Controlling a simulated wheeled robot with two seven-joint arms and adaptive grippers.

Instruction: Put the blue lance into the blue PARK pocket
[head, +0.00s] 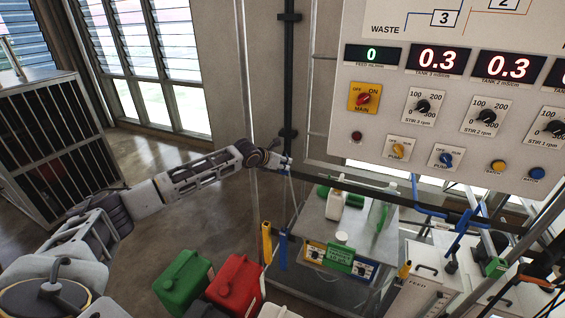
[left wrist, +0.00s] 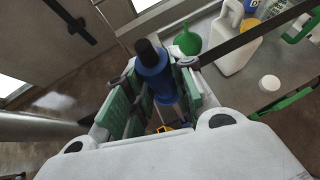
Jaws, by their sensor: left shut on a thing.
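My left gripper (head: 284,164) is shut on the blue lance (left wrist: 152,72), with its green pads on either side of it in the left wrist view (left wrist: 148,97). The lance has a blue body and a black top end. In the head view, a thin rod hangs below the gripper. The blue PARK pocket (head: 283,252) is a narrow upright blue holder, below the gripper and beside a yellow pocket (head: 266,243). The lance's lower end is apart from the blue pocket, above it. My right gripper is not in view.
A dark horizontal rail (head: 400,198) runs just right of the gripper. Behind it, a bench (head: 330,232) bears a white jug (head: 335,204) and a green funnel (left wrist: 187,41). A control panel (head: 455,110) stands at upper right. Green (head: 183,282) and red (head: 236,284) canisters stand below.

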